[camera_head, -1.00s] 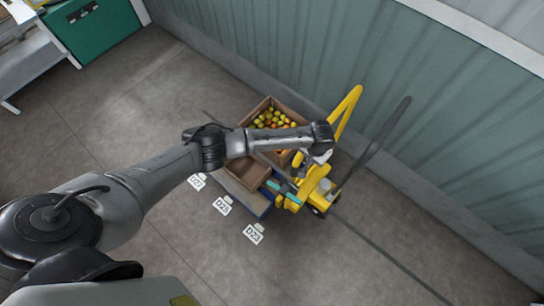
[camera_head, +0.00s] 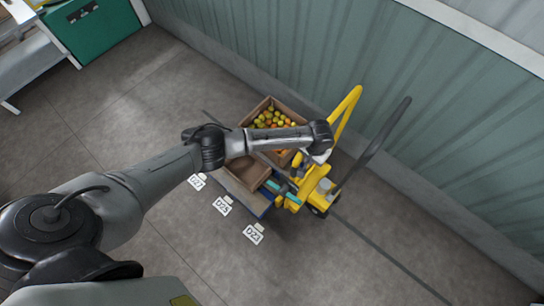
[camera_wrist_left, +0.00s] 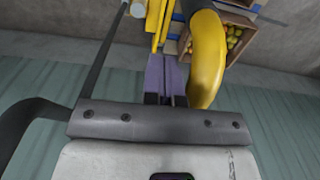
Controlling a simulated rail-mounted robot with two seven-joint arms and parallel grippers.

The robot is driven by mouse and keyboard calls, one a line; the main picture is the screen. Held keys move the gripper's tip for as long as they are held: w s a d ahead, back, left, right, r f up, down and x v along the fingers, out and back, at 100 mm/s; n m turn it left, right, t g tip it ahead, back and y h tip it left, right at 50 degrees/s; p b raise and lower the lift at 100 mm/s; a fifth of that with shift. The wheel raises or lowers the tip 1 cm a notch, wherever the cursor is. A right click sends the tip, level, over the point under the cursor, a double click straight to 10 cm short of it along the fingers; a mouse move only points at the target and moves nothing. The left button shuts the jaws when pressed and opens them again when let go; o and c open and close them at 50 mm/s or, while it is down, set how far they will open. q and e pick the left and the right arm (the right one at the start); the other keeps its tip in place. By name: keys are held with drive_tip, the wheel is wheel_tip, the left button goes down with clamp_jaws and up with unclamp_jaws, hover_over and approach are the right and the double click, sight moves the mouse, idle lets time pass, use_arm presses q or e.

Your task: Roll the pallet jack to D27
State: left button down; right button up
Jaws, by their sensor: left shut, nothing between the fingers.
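The yellow pallet jack (camera_head: 318,196) stands by the wall, with a bent yellow handle bar (camera_head: 345,112) rising toward the wall. Its front end carries a blue pallet (camera_head: 258,204) with brown boxes. My left gripper (camera_head: 303,169) is at the jack, mostly under my forearm. In the left wrist view its purple fingers (camera_wrist_left: 165,85) are shut and empty, beside a thick yellow curved bar (camera_wrist_left: 208,55); I cannot tell whether they touch. My right gripper is out of view.
The green corrugated wall (camera_head: 450,130) runs close behind the jack. A green cabinet (camera_head: 95,30) stands top left. The floor left of the tags is clear.

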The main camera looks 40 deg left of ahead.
use_arm(q)
drive_tip(key=shift+a, duration=0.3)
drive_tip(key=shift+a, duration=0.35)
drive_tip(key=shift+a+p, duration=0.25)
drive_tip(key=shift+p, duration=0.05)
